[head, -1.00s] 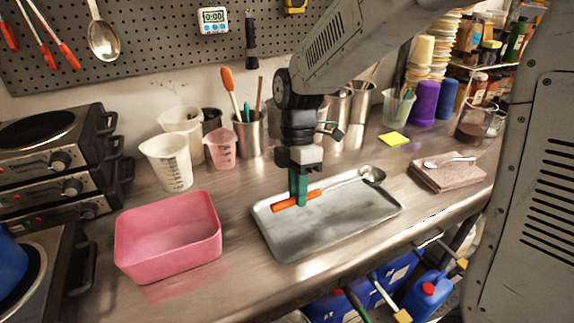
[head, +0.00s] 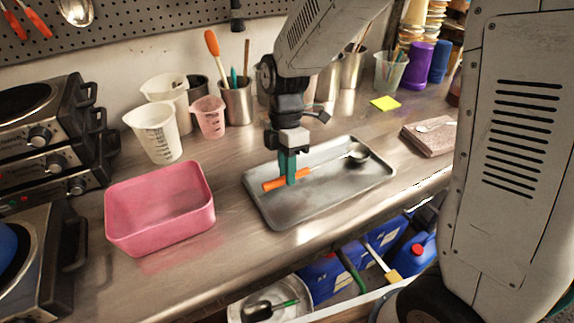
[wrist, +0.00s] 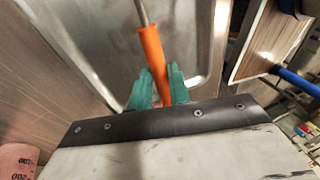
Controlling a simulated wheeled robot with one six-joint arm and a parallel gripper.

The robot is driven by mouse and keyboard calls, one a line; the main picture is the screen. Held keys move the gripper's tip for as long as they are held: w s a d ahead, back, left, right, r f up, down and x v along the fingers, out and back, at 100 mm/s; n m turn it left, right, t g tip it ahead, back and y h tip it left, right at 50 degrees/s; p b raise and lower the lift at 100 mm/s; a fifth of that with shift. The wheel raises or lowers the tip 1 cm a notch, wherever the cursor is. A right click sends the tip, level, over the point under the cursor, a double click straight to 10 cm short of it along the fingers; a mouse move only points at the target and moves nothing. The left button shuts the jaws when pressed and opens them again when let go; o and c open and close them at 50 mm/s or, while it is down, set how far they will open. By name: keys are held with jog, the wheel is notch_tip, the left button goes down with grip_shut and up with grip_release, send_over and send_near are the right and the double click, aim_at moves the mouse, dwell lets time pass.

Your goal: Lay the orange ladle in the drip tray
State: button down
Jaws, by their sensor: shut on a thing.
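The orange ladle has an orange handle (head: 272,184) and a metal shaft ending in a round metal bowl (head: 357,155). My gripper (head: 290,181) has green fingertips and is shut on the orange handle. The ladle is over the grey metal drip tray (head: 290,212), its bowl near the tray's back right corner. I cannot tell whether the ladle touches the tray floor. In the wrist view the orange handle (wrist: 151,55) lies between the green fingers (wrist: 158,88), with the tray (wrist: 95,40) beneath it.
A pink tub (head: 160,210) stands left of the tray. Measuring jugs (head: 155,132) and a metal cup of utensils (head: 236,103) stand behind. The counter's front edge is just before the tray.

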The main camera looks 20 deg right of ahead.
jog(key=c, duration=1.2)
grip_release()
jog(key=shift+c, duration=0.2)
jog(key=v, duration=0.8)
jog(key=shift+f, duration=0.1)
jog(key=m, duration=0.1)
jog(key=s+m, duration=0.1)
jog(key=m, duration=0.1)
jog(key=s+d+m, duration=0.1)
jog(key=m, duration=0.1)
jog(key=shift+s+f, duration=0.1)
jog(key=shift+f, duration=0.2)
jog(key=s+d+r+m+t, duration=0.2)
jog(key=s+d+r+m, duration=0.2)
jog(key=s+m, duration=0.3)
jog(key=s+d+r+m+t, duration=0.3)
jog(key=s+d+m, duration=0.3)
jog(key=s, duration=0.6)
jog(key=shift+d+r+m+h, duration=0.25)
jog(key=shift+r+m+h, duration=0.15)
jog(key=shift+r+m, duration=0.5)
